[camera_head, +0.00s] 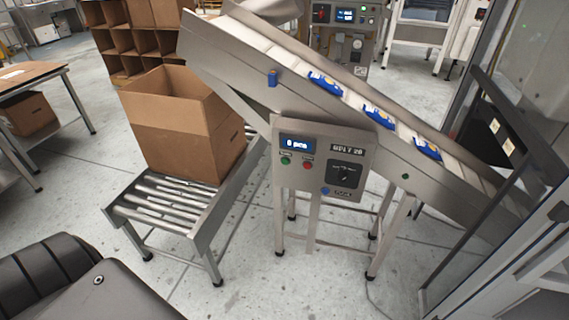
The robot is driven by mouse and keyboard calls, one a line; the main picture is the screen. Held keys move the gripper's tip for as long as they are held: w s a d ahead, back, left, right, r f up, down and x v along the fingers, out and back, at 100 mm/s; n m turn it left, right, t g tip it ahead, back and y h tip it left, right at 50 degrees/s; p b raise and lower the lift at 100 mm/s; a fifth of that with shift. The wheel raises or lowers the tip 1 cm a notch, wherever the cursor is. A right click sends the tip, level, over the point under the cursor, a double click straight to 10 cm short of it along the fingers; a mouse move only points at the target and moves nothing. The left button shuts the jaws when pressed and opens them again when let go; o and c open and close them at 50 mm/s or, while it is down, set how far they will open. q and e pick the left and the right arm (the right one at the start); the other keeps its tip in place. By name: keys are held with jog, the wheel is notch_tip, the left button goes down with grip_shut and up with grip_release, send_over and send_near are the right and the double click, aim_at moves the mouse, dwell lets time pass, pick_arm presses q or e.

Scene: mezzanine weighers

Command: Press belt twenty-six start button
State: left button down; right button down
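The control box (315,180) is fixed to the near side of the inclined belt conveyor (222,60), and its label plate (347,150) appears to read BELT 26. A blue display on it (297,144) seems to read 0 pcs. Below the display are a small green button (285,160) and a red button (308,163) to its right. A black dial (345,173) is at the right and a blue button (325,191) at the bottom. The small captions are too blurred to read. Neither gripper is in view.
Several blue-and-white packs (378,116) lie on the belt. An open cardboard box (178,140) stands on a roller table (117,212) below the belt's upper end. A glass-panelled frame (438,262) closes the right side. Bare floor (250,287) lies before the control box.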

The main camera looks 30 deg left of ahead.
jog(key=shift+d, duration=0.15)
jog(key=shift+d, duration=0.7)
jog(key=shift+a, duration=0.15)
